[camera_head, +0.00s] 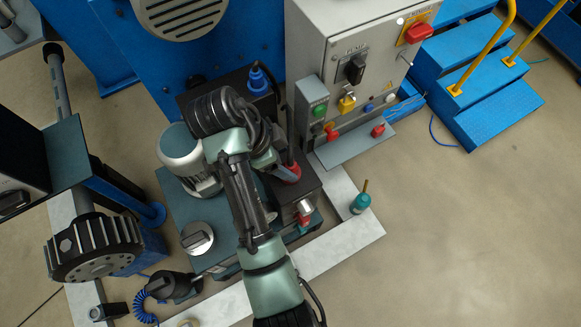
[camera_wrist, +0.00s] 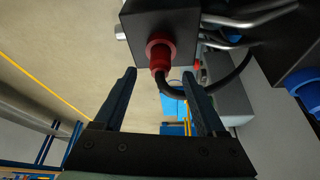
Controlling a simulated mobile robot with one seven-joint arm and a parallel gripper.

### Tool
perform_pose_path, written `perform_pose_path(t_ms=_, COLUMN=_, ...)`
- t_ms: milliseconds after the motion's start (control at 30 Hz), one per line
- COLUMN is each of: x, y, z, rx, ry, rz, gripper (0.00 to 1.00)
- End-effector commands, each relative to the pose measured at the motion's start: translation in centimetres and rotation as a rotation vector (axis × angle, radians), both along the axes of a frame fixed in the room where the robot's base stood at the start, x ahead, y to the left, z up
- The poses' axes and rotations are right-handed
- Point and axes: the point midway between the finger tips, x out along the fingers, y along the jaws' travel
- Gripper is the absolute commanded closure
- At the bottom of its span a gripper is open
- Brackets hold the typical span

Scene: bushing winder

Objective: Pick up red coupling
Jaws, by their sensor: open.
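The red coupling (camera_wrist: 158,52) is on the face of a black box (camera_wrist: 140,18) in the wrist view, with a black cable running from its near end. My gripper (camera_wrist: 159,76) is open and empty. Its two dark fingers point toward the coupling, one to each side of its line, with the coupling just ahead of the tips. No contact shows. In the head view, a red part (camera_head: 290,172) beside my arm appears to be this coupling; my wrist hides much of the area, and the fingers are hard to make out there.
A grey control cabinet (camera_head: 340,60) with knobs and a red switch stands to the right of my arm. A blue coupling (camera_head: 258,80) is on a dark box behind. A teal bottle-like item (camera_head: 360,202) stands on the pale floor strip. Blue steps (camera_head: 480,90) are far right; open floor lies lower right.

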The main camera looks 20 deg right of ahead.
Motion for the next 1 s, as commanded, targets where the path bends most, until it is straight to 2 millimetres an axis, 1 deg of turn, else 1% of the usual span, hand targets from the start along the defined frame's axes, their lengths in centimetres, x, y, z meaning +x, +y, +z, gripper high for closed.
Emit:
perform_pose_path(t_ms=33, x=-0.1, y=-0.3, z=-1.3, rx=0.0, ry=0.004, rz=-0.002, gripper=0.27)
perform_pose_path(t_ms=100, x=-0.1, y=-0.6, z=-2.3, rx=0.0, ry=0.004, rz=-0.002, gripper=0.27)
perform_pose_path(t_ms=200, x=-0.1, y=-1.0, z=-3.2, rx=0.0, ry=0.002, rz=-0.001, gripper=0.27)
perform_pose_path(t_ms=300, x=-0.1, y=-1.2, z=-3.6, rx=0.0, ry=0.001, rz=0.0, gripper=0.27)
perform_pose_path(t_ms=500, x=-0.1, y=-1.2, z=-3.5, rx=0.0, ry=0.001, rz=0.0, gripper=0.27)
perform_pose_path(t_ms=567, x=-0.1, y=-1.2, z=-3.5, rx=0.0, ry=0.001, rz=0.0, gripper=0.36)
perform_pose_path(t_ms=600, x=-0.1, y=-1.2, z=-3.5, rx=0.0, ry=0.001, rz=0.0, gripper=0.43)
perform_pose_path(t_ms=767, x=-0.1, y=-1.2, z=-3.5, rx=0.0, ry=0.0, rz=0.0, gripper=0.72)
perform_pose_path(t_ms=900, x=-0.1, y=-1.2, z=-3.5, rx=0.0, ry=0.0, rz=0.0, gripper=0.97)
perform_pose_path(t_ms=933, x=-0.1, y=-1.2, z=-3.5, rx=0.0, ry=0.0, rz=0.0, gripper=1.0)
perform_pose_path(t_ms=1000, x=-0.1, y=-1.2, z=-3.5, rx=0.0, ry=0.0, rz=0.0, gripper=1.0)
